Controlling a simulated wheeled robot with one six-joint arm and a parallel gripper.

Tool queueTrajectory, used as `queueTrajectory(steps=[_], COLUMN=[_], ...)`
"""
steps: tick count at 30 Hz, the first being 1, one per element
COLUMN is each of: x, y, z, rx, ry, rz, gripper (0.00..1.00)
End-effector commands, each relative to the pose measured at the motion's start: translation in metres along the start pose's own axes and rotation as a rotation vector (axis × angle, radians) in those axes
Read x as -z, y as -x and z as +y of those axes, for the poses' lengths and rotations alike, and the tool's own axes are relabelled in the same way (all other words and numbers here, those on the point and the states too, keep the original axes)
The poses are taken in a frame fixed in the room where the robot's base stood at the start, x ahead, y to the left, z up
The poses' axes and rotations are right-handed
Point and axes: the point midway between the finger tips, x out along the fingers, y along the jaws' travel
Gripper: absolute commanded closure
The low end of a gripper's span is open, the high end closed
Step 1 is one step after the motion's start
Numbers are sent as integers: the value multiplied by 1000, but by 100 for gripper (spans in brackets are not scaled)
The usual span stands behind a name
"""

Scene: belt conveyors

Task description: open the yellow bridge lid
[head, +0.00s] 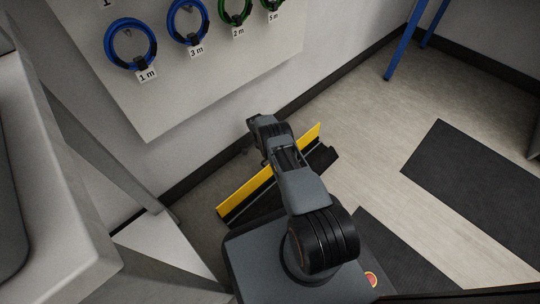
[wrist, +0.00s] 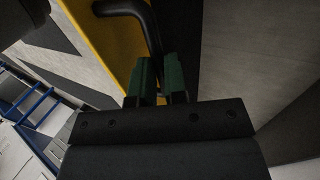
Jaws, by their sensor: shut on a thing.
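The yellow bridge lid (head: 243,191) shows in the head view as a long slanting yellow strip beside dark surfaces, partly covered by my arm. In the wrist view its yellow face (wrist: 108,45) runs down the left of centre. A bent black handle (wrist: 153,36) reaches down from the top between the fingers. My gripper (wrist: 160,77) has green fingertips and is shut on this handle. In the head view my arm hides the handle and the fingertips. I cannot tell the lid's exact angle.
A white wall panel (head: 190,95) with blue and green cable coils hangs behind the lid. Dark mats (head: 475,190) lie on the pale floor at right. A blue-legged frame (head: 405,38) stands at the back right. A grey unit (head: 60,190) is close at left.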

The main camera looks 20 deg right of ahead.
Motion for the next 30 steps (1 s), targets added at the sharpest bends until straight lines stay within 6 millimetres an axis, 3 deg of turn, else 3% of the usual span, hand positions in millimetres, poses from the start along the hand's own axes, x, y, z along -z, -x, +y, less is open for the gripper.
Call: queueTrajectory(steps=[22,23,30], x=[-2,-2,0], y=[-2,-2,-1], z=[-4,-4,-3], rx=[-35,-35,-33], ry=[7,7,1], rz=[-4,-4,-4], gripper=[100,86,63])
